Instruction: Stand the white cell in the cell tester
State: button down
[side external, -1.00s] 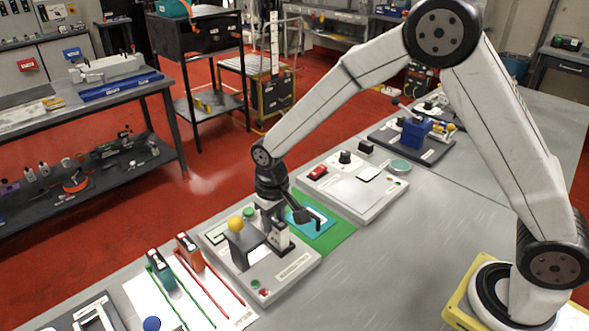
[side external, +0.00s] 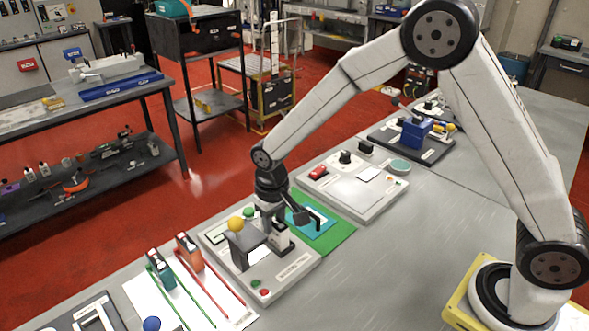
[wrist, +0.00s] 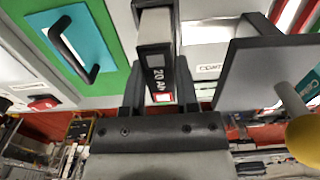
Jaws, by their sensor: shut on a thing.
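The white cell (wrist: 155,25) has a dark end marked "20 Ah" and shows between my two jaws in the wrist view. My gripper (side external: 273,222) is shut on it; the jaws (wrist: 158,85) lie along its two sides. In the side view the cell is upright over the cell tester (side external: 292,267), a light grey box with a yellow-knobbed lever, a dark grey plate and green and red buttons. A dark frame is around the cell's far end in the wrist view. I cannot tell whether the cell's foot is fully seated.
The tester's grey plate (wrist: 262,72) and yellow knob (wrist: 304,138) stand close to the right of my jaws. A green mat (side external: 338,238) with a teal panel and black handle (wrist: 72,48) lies beside the tester. Teal and orange clamps (side external: 188,250) stand on the other side.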

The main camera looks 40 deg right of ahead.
jog(key=shift+c, duration=1.4)
grip_release()
jog(key=shift+f, duration=0.1)
jog(key=shift+r, duration=3.95)
jog(key=shift+d, duration=0.1)
jog(key=s+d+f+t, duration=0.1)
jog(key=s+d, duration=0.4)
jog(key=s, duration=0.3)
jog(key=s+d+f+t, duration=0.1)
jog(key=s+d, duration=0.5)
jog(key=s, duration=0.2)
jog(key=shift+d+t, duration=0.15)
jog(key=shift+t, duration=0.15)
